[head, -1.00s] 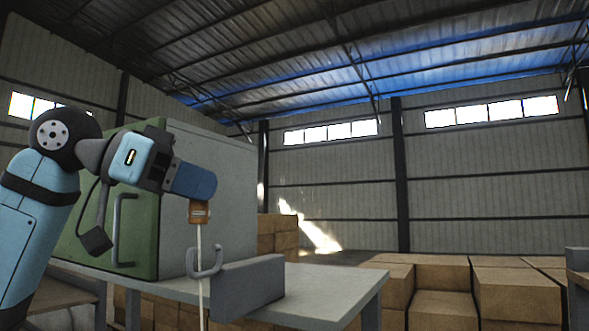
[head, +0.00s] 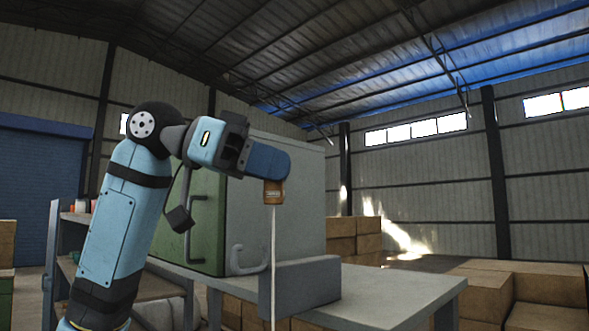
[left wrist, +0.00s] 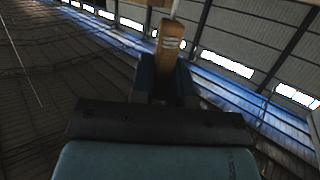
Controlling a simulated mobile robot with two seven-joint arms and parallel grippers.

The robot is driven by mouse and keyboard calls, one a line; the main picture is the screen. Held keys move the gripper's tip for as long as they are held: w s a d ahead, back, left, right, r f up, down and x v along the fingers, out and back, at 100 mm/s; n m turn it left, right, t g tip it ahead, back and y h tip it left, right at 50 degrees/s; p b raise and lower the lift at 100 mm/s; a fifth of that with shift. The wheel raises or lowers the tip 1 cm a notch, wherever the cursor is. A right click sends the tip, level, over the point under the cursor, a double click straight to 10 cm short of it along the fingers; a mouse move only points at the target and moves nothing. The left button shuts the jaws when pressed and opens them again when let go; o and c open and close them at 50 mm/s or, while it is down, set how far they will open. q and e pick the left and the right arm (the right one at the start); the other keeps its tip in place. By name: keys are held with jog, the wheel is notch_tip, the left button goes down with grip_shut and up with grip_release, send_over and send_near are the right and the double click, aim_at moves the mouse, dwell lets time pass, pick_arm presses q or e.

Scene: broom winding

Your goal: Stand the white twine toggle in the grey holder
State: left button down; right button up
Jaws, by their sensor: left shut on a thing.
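My left gripper (head: 273,180) is high in the head view with its blue fingers pointing right and down. It is shut on a small brown wooden piece with a pale label (head: 274,193); this piece also shows between the fingers in the left wrist view (left wrist: 168,45). A thin white twine (head: 273,250) hangs straight down from it, passing in front of a long grey block (head: 310,282) on the table. The twine's lower end is out of frame. I cannot make out a separate white toggle, nor tell whether the grey block is the holder. My right gripper is not in view.
A grey table (head: 400,290) carries the block and a green and grey cabinet (head: 275,180). A pale curved hook (head: 250,262) is beside the block. Cardboard boxes (head: 550,295) stand at right, a shelf (head: 70,245) at left. The air around the gripper is clear.

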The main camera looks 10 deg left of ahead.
pick_arm(q)
jog(key=a+b, duration=0.1)
jog(key=a, duration=0.8)
jog(key=shift+s+a+b, duration=0.3)
jog(key=shift+a+b, duration=0.05)
jog(key=shift+b, duration=0.05)
dwell(0.8)
